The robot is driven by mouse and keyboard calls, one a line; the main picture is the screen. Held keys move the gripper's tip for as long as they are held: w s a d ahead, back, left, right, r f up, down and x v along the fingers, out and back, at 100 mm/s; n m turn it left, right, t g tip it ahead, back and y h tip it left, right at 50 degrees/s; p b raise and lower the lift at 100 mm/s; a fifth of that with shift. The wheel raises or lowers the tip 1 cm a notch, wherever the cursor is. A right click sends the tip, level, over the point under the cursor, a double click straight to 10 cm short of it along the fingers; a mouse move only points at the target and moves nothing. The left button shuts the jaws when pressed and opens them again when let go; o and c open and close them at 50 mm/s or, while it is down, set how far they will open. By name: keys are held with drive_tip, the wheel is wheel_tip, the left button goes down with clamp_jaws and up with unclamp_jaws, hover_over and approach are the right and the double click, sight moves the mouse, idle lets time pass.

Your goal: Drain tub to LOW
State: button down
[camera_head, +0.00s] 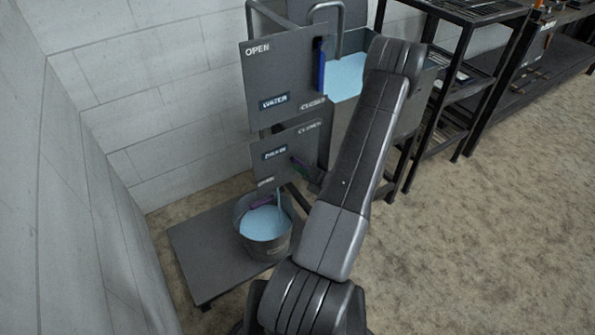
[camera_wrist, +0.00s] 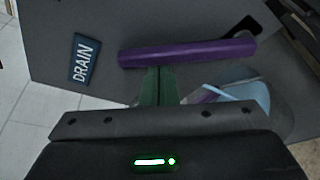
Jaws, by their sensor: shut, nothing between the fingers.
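The tub (camera_head: 345,80) holds light blue water, and my arm covers part of it. The lower panel (camera_head: 285,140) reads DRAIN, with CLOSED at its upper right and OPEN at its lower left. In the wrist view the DRAIN label (camera_wrist: 84,60) is left of a purple bar handle (camera_wrist: 187,52). A dark slot shows by the bar's right end. My gripper (camera_wrist: 153,72) is shut and empty, its green fingertips at the bar's near edge; I cannot tell whether they touch. A pale blue stream (camera_head: 281,199) runs into the bucket (camera_head: 266,247), which holds blue water.
The upper panel (camera_head: 262,75) reads WATER, OPEN and CLOSED, with a blue handle (camera_head: 319,65) near its right edge. The bucket stands on a low grey platform (camera_head: 205,255). A purple piece (camera_head: 262,201) shows at its rim. Dark shelving (camera_head: 450,75) stands right; floor is clear at right.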

drive_tip(key=shift+w+d+r+m+y+p, duration=0.55)
drive_tip(key=shift+d+r+m+p, duration=0.25)
drive_tip(key=shift+m, duration=0.3)
drive_tip(key=w+d+m, duration=0.1)
drive_tip(key=d+r+m+y, duration=0.1)
drive_tip(key=m, duration=0.1)
drive_tip(key=shift+w+d+p, duration=0.2)
drive_tip(key=shift+w+p, duration=0.15)
drive_tip(key=shift+w, duration=0.05)
drive_tip(key=shift+d, duration=0.1)
drive_tip(key=v, duration=1.3)
drive_tip(key=shift+s+d, duration=0.25)
drive_tip(key=shift+f, duration=0.1)
